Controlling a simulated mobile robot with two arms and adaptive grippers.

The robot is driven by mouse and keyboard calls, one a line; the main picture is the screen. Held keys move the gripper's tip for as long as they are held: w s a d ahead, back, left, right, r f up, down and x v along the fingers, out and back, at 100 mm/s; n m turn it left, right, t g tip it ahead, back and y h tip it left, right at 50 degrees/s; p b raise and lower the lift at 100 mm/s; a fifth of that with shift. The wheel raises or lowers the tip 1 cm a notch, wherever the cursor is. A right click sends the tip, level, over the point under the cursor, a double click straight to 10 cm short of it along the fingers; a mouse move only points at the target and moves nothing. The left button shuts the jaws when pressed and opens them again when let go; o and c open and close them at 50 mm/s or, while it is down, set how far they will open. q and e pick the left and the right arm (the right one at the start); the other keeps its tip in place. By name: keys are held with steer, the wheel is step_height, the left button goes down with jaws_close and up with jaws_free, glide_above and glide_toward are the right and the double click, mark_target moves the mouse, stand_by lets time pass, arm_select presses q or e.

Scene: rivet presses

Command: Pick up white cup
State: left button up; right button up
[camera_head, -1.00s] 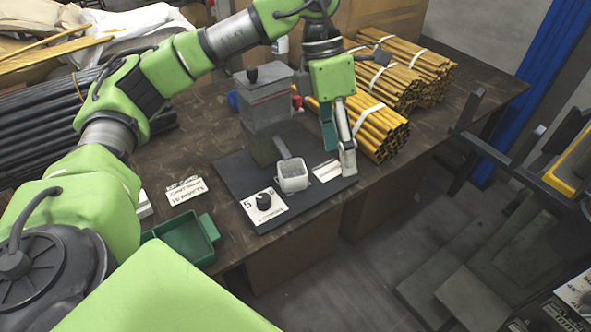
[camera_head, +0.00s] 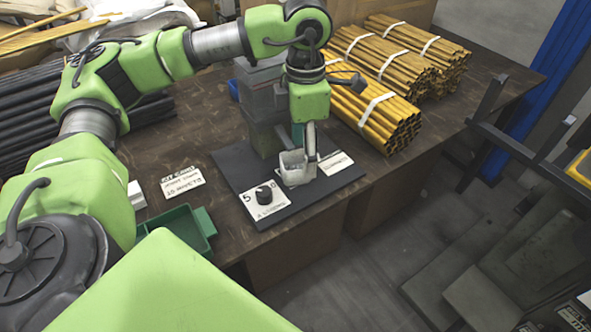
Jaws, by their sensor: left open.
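The white cup (camera_head: 295,170) is a small square-sided cup, upright on the dark base plate of the rivet press (camera_head: 262,92). My left gripper (camera_head: 304,165) points down at the cup. The upper part of the press is partly hidden behind my left arm. My right gripper is not in view.
A black knob on a white label plate (camera_head: 264,196) sits at the front of the base plate. A green tray (camera_head: 180,228) stands left of it on the brown table. Bundles of yellow tubes (camera_head: 385,108) lie behind to the right. The table's front edge is close to the plate.

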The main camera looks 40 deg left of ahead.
mark_target(295, 168)
arm_select(q)
step_height(295, 168, down, 4)
steer(key=shift+w+a+f+b, duration=0.1)
steer(key=shift+f+b, duration=0.1)
steer(key=shift+b, duration=0.1)
steer(key=c, duration=1.2)
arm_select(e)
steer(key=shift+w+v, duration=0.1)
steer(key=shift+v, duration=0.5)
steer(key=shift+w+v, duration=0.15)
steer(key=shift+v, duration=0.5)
arm_select(q)
steer(key=shift+r, duration=0.1)
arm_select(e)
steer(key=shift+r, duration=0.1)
